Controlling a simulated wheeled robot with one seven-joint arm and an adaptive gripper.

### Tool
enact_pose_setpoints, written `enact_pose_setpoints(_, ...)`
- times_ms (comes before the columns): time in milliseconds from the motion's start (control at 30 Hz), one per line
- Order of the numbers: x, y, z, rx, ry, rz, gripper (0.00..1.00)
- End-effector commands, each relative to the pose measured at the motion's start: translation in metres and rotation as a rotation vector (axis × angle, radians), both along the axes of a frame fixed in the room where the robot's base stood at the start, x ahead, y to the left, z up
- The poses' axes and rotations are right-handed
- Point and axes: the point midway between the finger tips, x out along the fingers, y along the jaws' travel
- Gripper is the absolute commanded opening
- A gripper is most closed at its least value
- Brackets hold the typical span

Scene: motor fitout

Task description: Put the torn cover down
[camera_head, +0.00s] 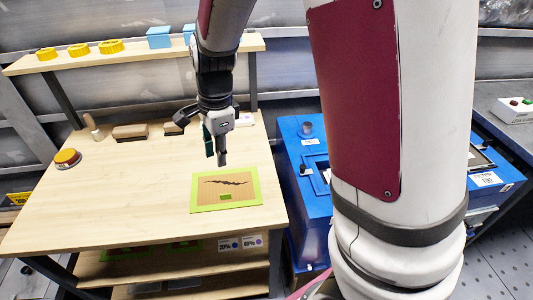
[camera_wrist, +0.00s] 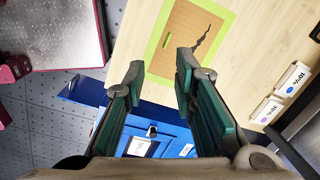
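The torn cover (camera_head: 238,189) is a flat tan panel with a dark jagged tear and a small green bar. It lies within a bright green border (camera_head: 196,199) on the light wooden table, near its right front corner. The wrist view also shows the cover (camera_wrist: 178,40), at the top, beyond the fingers. My gripper (camera_head: 215,154) hangs above the table, just behind the cover in the head view. In the wrist view its green-padded fingers (camera_wrist: 160,76) are spread with nothing between them. It is apart from the cover.
A blue cabinet (camera_head: 291,150) stands right of the table (camera_head: 110,210). A yellow-topped button (camera_head: 67,157) and brushes (camera_head: 130,132) sit at the table's back left. A raised shelf (camera_head: 100,58) holds yellow rings and blue blocks. The table's left and middle are clear.

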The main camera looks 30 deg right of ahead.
Motion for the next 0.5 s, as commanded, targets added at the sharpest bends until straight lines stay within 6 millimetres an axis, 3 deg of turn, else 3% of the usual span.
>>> enact_pose_setpoints(33, -0.011, -0.001, 0.022, 0.008, -0.035, 0.092, 0.25)
enact_pose_setpoints(200, -0.053, -0.004, 0.073, -0.016, -0.132, 0.432, 0.25)
enact_pose_setpoints(500, -0.138, -0.015, 0.133, -0.187, -0.283, 1.023, 0.25)
